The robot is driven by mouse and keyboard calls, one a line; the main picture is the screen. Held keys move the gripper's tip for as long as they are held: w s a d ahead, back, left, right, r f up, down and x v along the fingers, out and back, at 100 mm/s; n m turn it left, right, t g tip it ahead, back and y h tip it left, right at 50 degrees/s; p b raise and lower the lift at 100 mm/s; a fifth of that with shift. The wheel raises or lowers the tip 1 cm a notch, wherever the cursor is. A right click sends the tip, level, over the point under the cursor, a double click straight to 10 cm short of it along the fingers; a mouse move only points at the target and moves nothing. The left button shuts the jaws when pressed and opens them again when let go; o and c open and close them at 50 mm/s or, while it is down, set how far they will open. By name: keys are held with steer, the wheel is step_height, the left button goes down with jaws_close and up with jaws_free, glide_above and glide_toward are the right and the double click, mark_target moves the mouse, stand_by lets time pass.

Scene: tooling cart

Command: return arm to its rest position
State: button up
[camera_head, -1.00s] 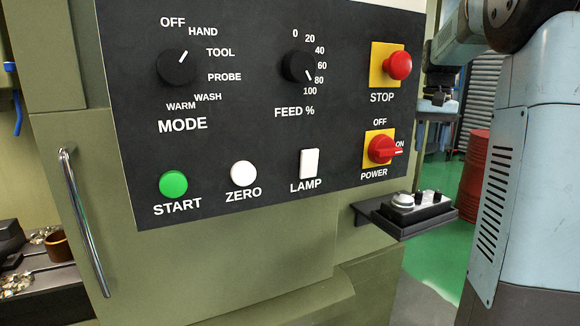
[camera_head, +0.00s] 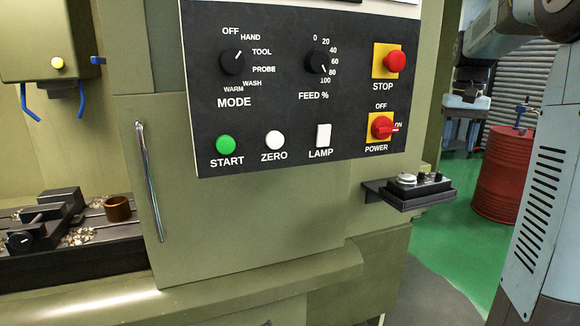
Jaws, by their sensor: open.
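My own arm shows in the upper right, with a pale blue link and a dark joint cut off by the top edge. A vented pale blue part of my body fills the right edge. I cannot make out my gripper or its fingertips in this view. The arm's links stand to the right of the machine's control panel (camera_head: 300,95), with a visible gap between them.
The panel has a red stop button (camera_head: 394,62) and a red power switch (camera_head: 381,128). A small shelf (camera_head: 408,193) juts out below. A red drum (camera_head: 502,175) stands on green floor (camera_head: 440,240). A chrome door handle (camera_head: 149,180) is at left.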

steer(key=s+a+f+n+t, duration=0.2)
steer(key=s+a+f, duration=0.2)
steer(key=s+a, duration=0.4)
steer(key=s+a+f+n+t, duration=0.1)
steer(key=s+a+f+t, duration=0.2)
steer(key=s+a, duration=0.6)
steer(key=s+f, duration=0.1)
steer(key=s, duration=0.6)
steer(key=shift+s+a+n, duration=0.3)
steer(key=shift+s+n, duration=0.1)
steer(key=shift+c, duration=0.4)
